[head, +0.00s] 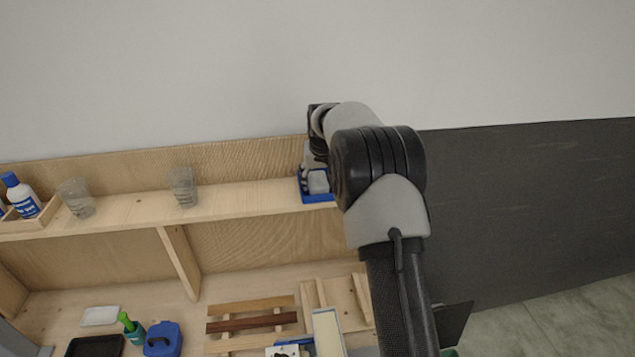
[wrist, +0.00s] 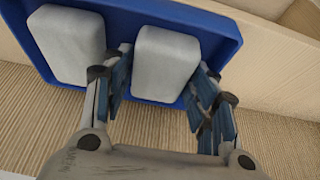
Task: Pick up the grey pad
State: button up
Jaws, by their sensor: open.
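A grey pad (wrist: 166,64) with rounded corners lies in a blue tray (wrist: 213,22) in the wrist view. A second, similar pad (wrist: 68,43) lies to its left in the same tray. My gripper (wrist: 160,88) is open, with one finger on each side of the right-hand pad. I cannot tell whether the fingers touch it. In the head view the blue tray (head: 319,199) sits at the right end of the wooden shelf, with a pale pad (head: 318,182) in it. My arm hides part of the tray there.
The shelf (head: 240,195) also holds two clear cups (head: 182,187) (head: 76,197) and a blue-capped bottle (head: 20,194). Below are a white block (head: 100,316), a green bottle (head: 132,329), a blue container (head: 162,339) and wooden strips (head: 252,323). A wall rises behind the shelf.

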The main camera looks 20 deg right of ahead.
aim_at(318, 180)
jog(key=shift+s, duration=0.1)
jog(key=shift+c, duration=0.3)
jog(key=c, duration=0.5)
jog(key=shift+r, duration=0.15)
jog(key=shift+c, duration=0.2)
notch_tip(318, 180, up, 20)
jog(key=p, duration=0.2)
jog(key=o, duration=0.4)
jog(key=c, duration=0.4)
jog(key=shift+f, duration=0.2)
